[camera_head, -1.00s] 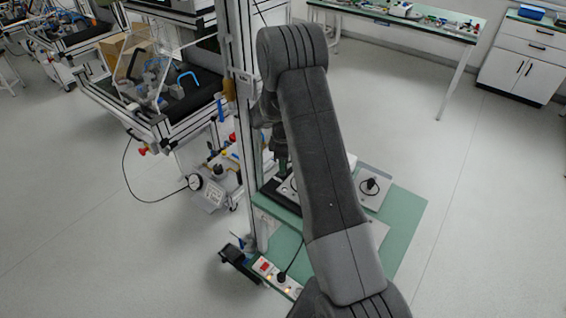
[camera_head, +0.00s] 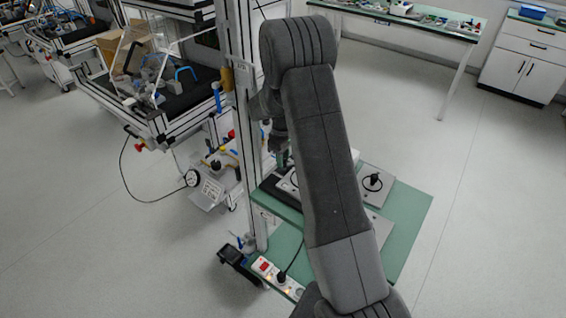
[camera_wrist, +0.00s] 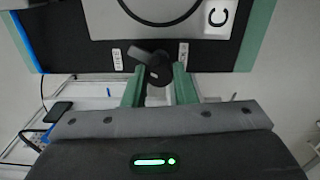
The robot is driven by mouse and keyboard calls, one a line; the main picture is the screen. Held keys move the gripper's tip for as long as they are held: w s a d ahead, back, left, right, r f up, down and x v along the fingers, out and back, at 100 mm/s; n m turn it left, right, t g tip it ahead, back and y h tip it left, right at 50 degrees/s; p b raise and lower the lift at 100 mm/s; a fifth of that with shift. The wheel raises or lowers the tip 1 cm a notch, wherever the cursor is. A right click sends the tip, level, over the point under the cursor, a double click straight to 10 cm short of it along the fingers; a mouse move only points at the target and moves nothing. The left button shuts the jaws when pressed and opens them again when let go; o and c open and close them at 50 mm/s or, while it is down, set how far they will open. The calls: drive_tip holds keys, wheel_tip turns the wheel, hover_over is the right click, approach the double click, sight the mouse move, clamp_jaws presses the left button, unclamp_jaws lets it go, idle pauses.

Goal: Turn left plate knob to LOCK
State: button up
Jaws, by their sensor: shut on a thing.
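In the wrist view, the black knob (camera_wrist: 157,69) sits at the near edge of a dark plate (camera_wrist: 80,54). A dark lever part of it points up and to the left. Small white labels lie on the dark surface to its left and right; I cannot read them clearly. My gripper (camera_wrist: 160,82) has its two green fingers on either side of the knob, shut on it. In the head view my arm hides the gripper and this knob.
A light panel (camera_wrist: 120,22) with a black ring and a letter C lies beyond the knob. In the head view a green bench top (camera_head: 408,215) carries another black knob (camera_head: 372,182) on a grey plate. A metal post stands left of my arm. A power strip (camera_head: 264,267) lies at the front.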

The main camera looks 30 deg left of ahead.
drive_tip(key=m+b, duration=0.2)
drive_tip(key=m, duration=0.3)
drive_tip(key=shift+f+m+b, duration=0.1)
drive_tip(key=shift+m+b, duration=0.2)
drive_tip(key=shift+b, duration=0.1)
drive_tip(key=m+b, duration=0.1)
drive_tip(key=m, duration=0.4)
drive_tip(key=shift+m, duration=0.3)
drive_tip(key=o, duration=1)
wheel_tip(320, 180, up, 14)
drive_tip(key=b, duration=0.1)
wheel_tip(320, 180, down, 14)
drive_tip(key=shift+r, duration=0.1)
idle(0.5)
